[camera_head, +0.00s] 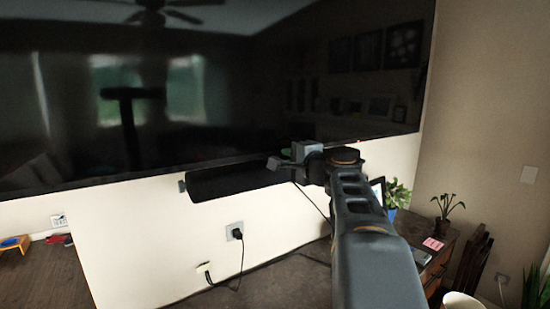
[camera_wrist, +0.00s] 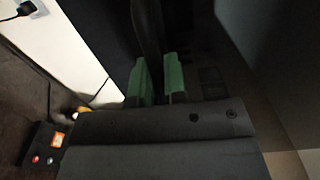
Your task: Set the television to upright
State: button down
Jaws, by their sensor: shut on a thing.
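The television (camera_head: 220,80) is a large black glossy panel across the upper part of the head view, in front of a pale wall. Its lower edge runs slightly upward to the right; I cannot tell its exact tilt. My gripper (camera_head: 286,154) is at this lower edge, right of the middle. In the wrist view the green fingertips of my gripper (camera_wrist: 159,78) are shut on a thin dark slab, which looks like the television's edge (camera_wrist: 148,30). The gripped part is mostly hidden by the fingers.
A black rounded bar (camera_head: 235,180) lies just under the television, left of my gripper. Below are a wall outlet (camera_head: 235,231) with a plugged cable. A desk (camera_head: 432,236) with plants (camera_head: 397,193) stands at the right.

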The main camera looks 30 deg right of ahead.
jog(key=shift+f, duration=0.1)
jog(key=c, duration=1.5)
grip_release()
jog(key=shift+s, duration=0.2)
jog(key=shift+o, duration=0.7)
jog(key=shift+s, duration=0.25)
jog(key=shift+o, duration=0.9)
jog(key=shift+w, duration=0.2)
jog(key=s+b, duration=0.4)
jog(key=s, duration=0.9)
jog(key=shift+s+r, duration=0.2)
jog(key=shift+s, duration=0.2)
jog(key=shift+a, duration=0.1)
